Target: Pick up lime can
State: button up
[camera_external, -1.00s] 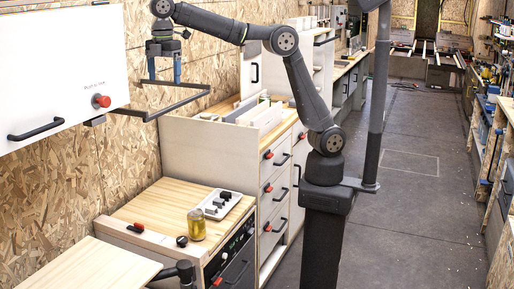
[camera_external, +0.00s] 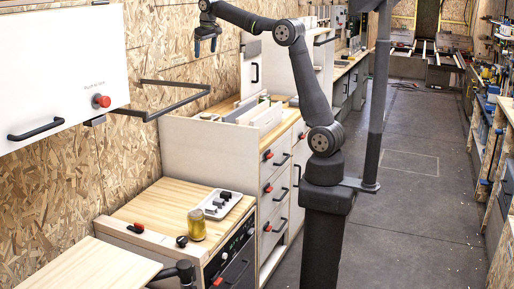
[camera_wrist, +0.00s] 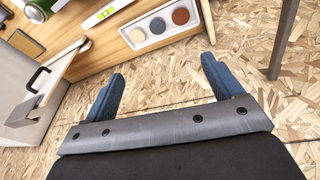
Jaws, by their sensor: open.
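A yellow-olive can (camera_external: 196,224) stands upright on the wooden counter (camera_external: 160,204) at the lower left, beside a white tray. It looks like the lime can. My gripper (camera_external: 206,48) is high up near the chipboard wall, well above and far from that can. In the wrist view my gripper (camera_wrist: 161,68) has its two blue fingers spread with nothing between them. A green cylinder (camera_wrist: 38,9) is partly cut off at the top left of the wrist view; I cannot tell whether it is a lime can.
A dark wall bracket (camera_external: 170,98) sticks out below and left of my gripper. A white wall cabinet (camera_external: 62,70) hangs at the left. The white tray (camera_external: 216,204) holds small items. In the wrist view, a tray with round dishes (camera_wrist: 160,24) lies on wood.

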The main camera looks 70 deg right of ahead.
jog(key=s+d+m+h, duration=0.1)
jog(key=s+d+m, duration=0.2)
jog(key=d, duration=0.5)
jog(key=s+d+m, duration=0.3)
jog(key=d, duration=0.6)
jog(key=m+h, duration=0.1)
jog(key=m, duration=0.5)
send_over(265, 96)
jog(key=s+a, duration=0.3)
jog(key=a, duration=0.1)
jog(key=shift+n+g, duration=0.3)
jog(key=a+x, duration=0.1)
jog(key=x, duration=0.8)
jog(key=a+f+x, duration=0.1)
jog(key=a+x, duration=0.1)
jog(key=x, duration=0.7)
jog(key=s+a+x, duration=0.1)
jog(key=a+x, duration=0.1)
jog(key=x, duration=0.8)
jog(key=shift+f, duration=0.35)
jog(key=shift+d+x, duration=0.2)
jog(key=shift+x, duration=1.35)
jog(key=shift+d+x, duration=0.25)
jog(key=shift+x, duration=1.25)
jog(key=shift+w+r+h, duration=0.2)
jog(key=shift+h, duration=0.1)
jog(key=c, duration=1.3)
